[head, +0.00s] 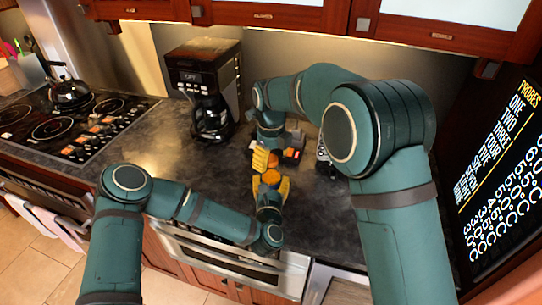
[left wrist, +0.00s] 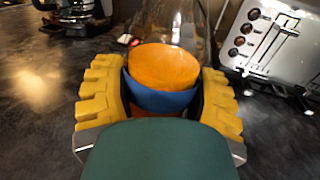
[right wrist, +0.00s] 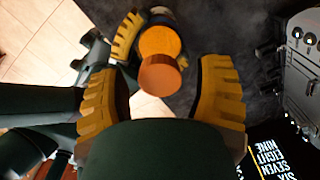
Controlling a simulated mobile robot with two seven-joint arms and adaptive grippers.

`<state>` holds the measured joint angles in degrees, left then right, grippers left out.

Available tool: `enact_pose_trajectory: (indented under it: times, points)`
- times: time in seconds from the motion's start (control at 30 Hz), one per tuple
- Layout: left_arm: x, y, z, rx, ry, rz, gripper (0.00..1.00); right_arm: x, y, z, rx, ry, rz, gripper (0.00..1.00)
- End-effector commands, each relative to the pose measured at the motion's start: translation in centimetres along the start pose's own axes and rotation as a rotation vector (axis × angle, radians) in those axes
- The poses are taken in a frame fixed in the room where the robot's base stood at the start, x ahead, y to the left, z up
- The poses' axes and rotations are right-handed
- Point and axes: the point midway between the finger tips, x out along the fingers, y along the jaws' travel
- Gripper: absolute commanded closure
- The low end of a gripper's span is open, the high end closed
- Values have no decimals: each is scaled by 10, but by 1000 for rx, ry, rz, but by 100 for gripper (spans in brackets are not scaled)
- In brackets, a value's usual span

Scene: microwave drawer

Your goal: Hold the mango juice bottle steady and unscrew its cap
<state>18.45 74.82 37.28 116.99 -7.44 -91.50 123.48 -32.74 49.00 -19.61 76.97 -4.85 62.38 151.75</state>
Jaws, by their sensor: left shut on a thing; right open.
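The mango juice bottle is orange with a blue band. In the left wrist view the bottle (left wrist: 163,67) sits between the yellow fingers of my left gripper (left wrist: 160,100), which is shut on it. In the head view my left gripper (head: 271,184) is the lower one, holding the bottle above the counter. My right gripper (head: 264,160) is open just beyond it, facing it. In the right wrist view the orange cap (right wrist: 158,74) lies between and ahead of my right gripper's spread fingers (right wrist: 162,92); I cannot see contact. The bottle's lower part is hidden.
A black coffee maker (head: 207,85) stands at the back of the dark counter (head: 150,150). A cooktop with a kettle (head: 70,93) is on the left. A silver toaster (left wrist: 268,40) stands close by on the right in the left wrist view. An oven front (head: 230,260) is below the counter edge.

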Motion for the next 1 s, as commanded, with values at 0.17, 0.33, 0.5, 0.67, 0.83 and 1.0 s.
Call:
enact_pose_trajectory:
  times: [0.17, 0.33, 0.5, 0.67, 0.83, 1.0]
  points:
    - [0, 0, 0, 0, 0, 0, 100, 0, 0, 0, 0, 0, 0, 86]
    - [0, 0, 0, 0, 0, 0, 100, 0, 0, 0, 0, 0, 0, 100]
    - [0, 0, 0, 0, 0, 0, 100, 0, 0, 0, -46, 0, 0, 100]
    - [0, 0, 0, 0, 0, 0, 100, 0, 0, 0, -280, -1, 1, 100]
    - [0, 0, 0, 0, 0, 0, 100, 0, 0, 0, -608, -1, 1, 100]
    - [0, 0, 0, 0, 0, 0, 100, -1, 0, 0, -940, -2, 1, 100]
